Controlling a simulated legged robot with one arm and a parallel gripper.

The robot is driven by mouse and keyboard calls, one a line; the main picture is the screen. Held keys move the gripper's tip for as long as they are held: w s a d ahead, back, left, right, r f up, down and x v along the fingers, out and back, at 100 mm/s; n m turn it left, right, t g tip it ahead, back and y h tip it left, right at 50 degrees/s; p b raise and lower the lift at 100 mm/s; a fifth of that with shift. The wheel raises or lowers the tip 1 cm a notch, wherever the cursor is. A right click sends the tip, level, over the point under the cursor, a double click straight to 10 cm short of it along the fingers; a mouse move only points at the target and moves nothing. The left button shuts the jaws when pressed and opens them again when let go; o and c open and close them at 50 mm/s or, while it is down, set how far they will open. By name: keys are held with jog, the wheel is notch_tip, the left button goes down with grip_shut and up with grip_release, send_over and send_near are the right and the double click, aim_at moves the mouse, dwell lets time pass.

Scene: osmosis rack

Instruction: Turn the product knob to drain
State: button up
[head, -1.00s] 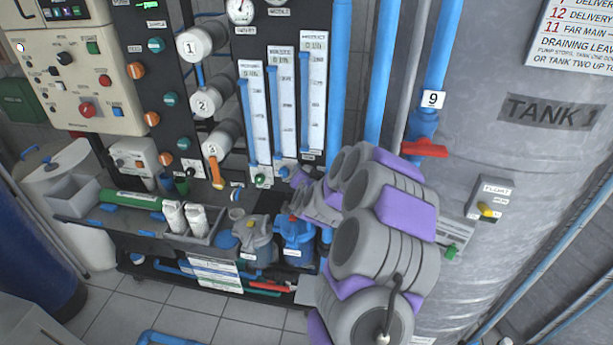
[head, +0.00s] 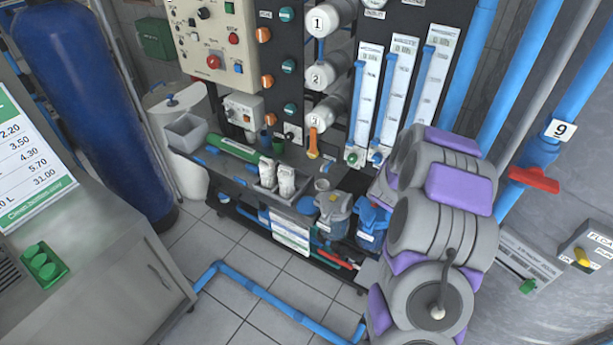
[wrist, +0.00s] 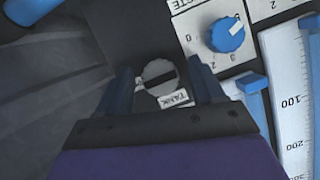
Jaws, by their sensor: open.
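My gripper (wrist: 166,82) is open, with one blue-grey finger on each side of the knob in the picture. I cannot tell whether either finger touches it. In the head view my arm hides the gripper and this knob.
A blue knob (wrist: 226,35) on a white numbered dial is close by on the upper right. White flow gauges (head: 398,95) stand beside my arm. A red valve handle (head: 534,180) is on the right. Blue floor pipe (head: 270,294) crosses the tiles.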

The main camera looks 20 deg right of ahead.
jog(key=s+a+r+n+g+h+p, duration=0.25)
jog(key=a+n+p, duration=0.25)
jog(key=a, duration=0.3)
jog(key=s+a+r+n+g+h+p, duration=0.1)
jog(key=s+a+n+g+h+p, duration=0.15)
jog(key=a+n+p, duration=0.45)
jog(key=w+a+m+t+y+b, duration=0.2)
jog(key=a+y+b, duration=0.5)
jog(key=a, duration=0.9)
jog(key=shift+w+a+r+t+y, duration=0.2)
jog(key=shift+w+r+t+y, duration=0.25)
jog(key=shift+y, duration=1.45)
jog(key=shift+w+f, duration=0.1)
jog(key=shift+f, duration=0.05)
